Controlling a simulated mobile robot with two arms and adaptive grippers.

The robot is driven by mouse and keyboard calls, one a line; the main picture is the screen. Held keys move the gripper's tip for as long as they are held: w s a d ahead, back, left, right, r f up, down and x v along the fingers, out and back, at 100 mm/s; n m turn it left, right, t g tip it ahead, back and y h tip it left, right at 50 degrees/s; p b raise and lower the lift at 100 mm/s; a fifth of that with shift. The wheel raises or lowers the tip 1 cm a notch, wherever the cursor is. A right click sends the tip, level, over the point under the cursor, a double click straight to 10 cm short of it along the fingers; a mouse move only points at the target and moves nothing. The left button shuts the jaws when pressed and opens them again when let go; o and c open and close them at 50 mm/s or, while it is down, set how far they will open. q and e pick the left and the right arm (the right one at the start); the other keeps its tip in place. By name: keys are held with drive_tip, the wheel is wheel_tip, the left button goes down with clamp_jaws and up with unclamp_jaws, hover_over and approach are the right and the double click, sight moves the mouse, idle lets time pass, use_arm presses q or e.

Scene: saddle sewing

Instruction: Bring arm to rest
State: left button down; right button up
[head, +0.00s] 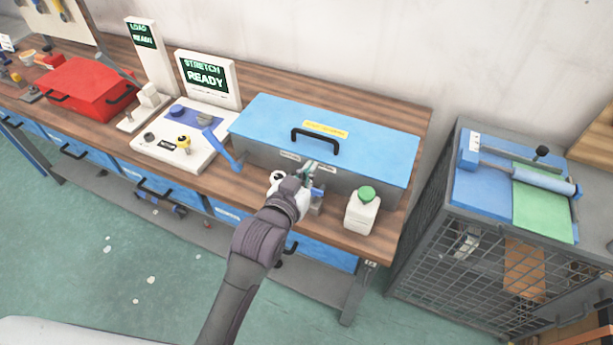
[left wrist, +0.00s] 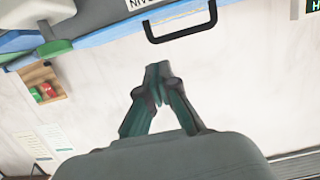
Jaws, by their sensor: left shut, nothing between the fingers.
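My left gripper (head: 306,170) is in front of the blue-lidded box (head: 372,141) on the workbench, close to its grey front face. Its arm reaches up from the bottom of the head view. In the left wrist view the fingers of the left gripper (left wrist: 157,75) are together with nothing between them. The box's black handle (left wrist: 180,24) shows beyond them at the top. Whether the fingertips touch the box I cannot tell. My right gripper is in neither view.
A blue lever (head: 222,147) and a "STRETCH READY" screen (head: 207,78) are to the left. A red toolbox (head: 90,90) sits farther left. A wire-mesh cabinet (head: 490,265) stands at right.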

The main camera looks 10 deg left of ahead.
use_arm(q)
drive_tip(key=s+a+f+n+g+y, duration=0.15)
drive_tip(key=s+a+f+g, duration=0.3)
drive_tip(key=s, duration=0.45)
drive_tip(key=s+a+f+g+y, duration=0.2)
drive_tip(key=s+a+f+g, duration=0.15)
drive_tip(key=s+a, duration=0.4)
drive_tip(key=s+a+f+g+y, duration=0.1)
drive_tip(key=s+a+f+g, duration=0.25)
drive_tip(key=s, duration=0.75)
wheel_tip(320, 180, down, 29)
drive_tip(key=g+b, duration=0.1)
drive_tip(key=b, duration=0.3)
drive_tip(key=s+a+f+g+b, duration=0.1)
drive_tip(key=s+a+f+b, duration=0.1)
drive_tip(key=s+f, duration=1.5)
wheel_tip(320, 180, down, 3)
drive_tip(key=shift+s+a+f, duration=0.1)
drive_tip(key=shift+s+a, duration=0.15)
drive_tip(key=shift+a, duration=0.45)
